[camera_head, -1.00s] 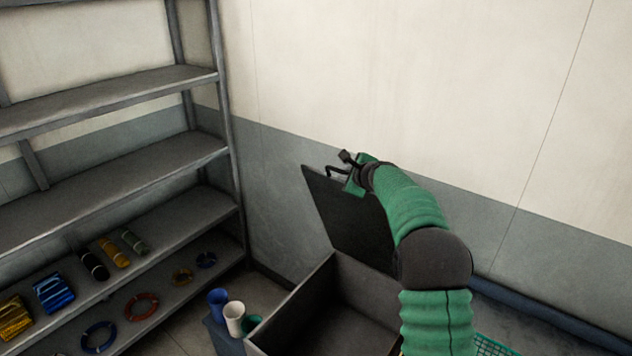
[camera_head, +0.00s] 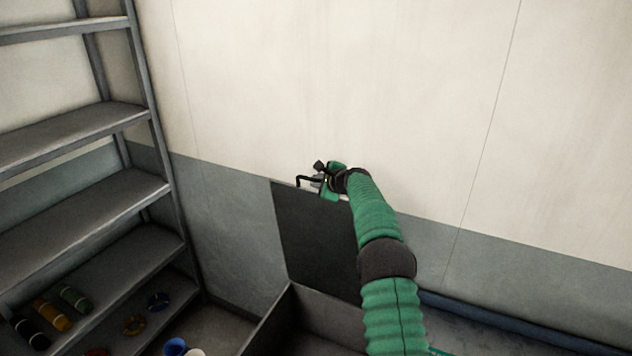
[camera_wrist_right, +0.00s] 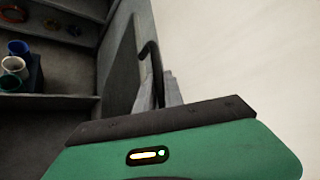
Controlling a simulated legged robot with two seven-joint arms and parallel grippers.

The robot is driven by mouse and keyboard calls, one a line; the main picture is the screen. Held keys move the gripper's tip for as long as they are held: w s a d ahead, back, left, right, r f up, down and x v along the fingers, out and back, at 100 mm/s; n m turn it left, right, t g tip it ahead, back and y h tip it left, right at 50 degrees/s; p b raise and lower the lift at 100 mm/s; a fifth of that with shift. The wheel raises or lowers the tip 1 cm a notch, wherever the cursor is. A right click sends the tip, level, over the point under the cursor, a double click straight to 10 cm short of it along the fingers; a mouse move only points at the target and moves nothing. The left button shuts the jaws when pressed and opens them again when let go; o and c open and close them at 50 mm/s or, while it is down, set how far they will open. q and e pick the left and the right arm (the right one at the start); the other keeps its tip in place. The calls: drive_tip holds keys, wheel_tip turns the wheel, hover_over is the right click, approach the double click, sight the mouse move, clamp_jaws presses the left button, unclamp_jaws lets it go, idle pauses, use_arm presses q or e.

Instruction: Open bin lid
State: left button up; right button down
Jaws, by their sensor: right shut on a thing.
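The dark bin lid (camera_head: 315,235) stands raised, close to upright, at the back of the open bin (camera_head: 325,305) in the head view. A black handle (camera_head: 305,181) sits at the lid's top edge. My right gripper (camera_head: 318,186) is at that top edge, shut on the handle. In the right wrist view the handle (camera_wrist_right: 150,65) rises from the grey gripper fingers (camera_wrist_right: 170,92), and the lid (camera_wrist_right: 125,70) shows edge-on beside it. The exact contact between fingers and handle is partly hidden. My left gripper is in neither view.
A grey metal shelf unit (camera_head: 85,213) stands on the left with rolls and rings on its lower shelves. Blue (camera_head: 175,347) and white cups stand left of the bin. A plain wall (camera_head: 400,90) is close behind the lid. A blue pipe-like strip (camera_head: 520,320) runs along the wall's foot.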

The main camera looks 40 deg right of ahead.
drive_tip(key=shift+f, duration=0.3)
drive_tip(key=c, duration=1.5)
unclamp_jaws()
drive_tip(key=shift+o, duration=0.2)
drive_tip(key=shift+d, duration=0.2)
drive_tip(key=b+v, duration=0.8)
drive_tip(key=v, duration=0.8)
drive_tip(key=shift+s+r+b, duration=0.2)
drive_tip(key=shift+b, duration=0.1)
drive_tip(key=shift+d, duration=0.1)
drive_tip(key=shift+s, duration=0.1)
